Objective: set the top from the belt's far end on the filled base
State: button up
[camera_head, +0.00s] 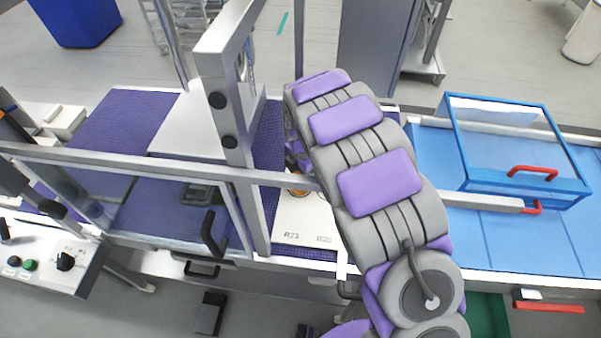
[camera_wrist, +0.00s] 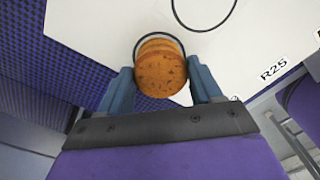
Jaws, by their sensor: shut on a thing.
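In the wrist view my gripper (camera_wrist: 160,74) has its two blue fingers on either side of a brown speckled round, the top (camera_wrist: 162,78), and is shut on it. Another brown round edge (camera_wrist: 158,43) shows just beyond it, inside a black ring on the white board (camera_wrist: 90,22). I cannot tell whether the two rounds touch, and no filling can be made out. In the head view a small brown patch (camera_head: 298,191) shows on the white board (camera_head: 290,218) marked R23 and R25. My arm hides the gripper there.
A second black ring (camera_wrist: 205,10) on the board looks empty where visible. A metal frame (camera_head: 228,100) with a clear guard stands left of the board over the purple belt (camera_head: 115,125). A blue clear-lidded box (camera_head: 520,150) with red handles stands right on a blue surface (camera_head: 500,240).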

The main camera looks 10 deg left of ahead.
jog(key=shift+f, duration=0.2)
jog(key=o, duration=0.9)
jog(key=shift+r, duration=0.15)
jog(key=shift+r+p, duration=0.75)
jog(key=shift+r, duration=2.6)
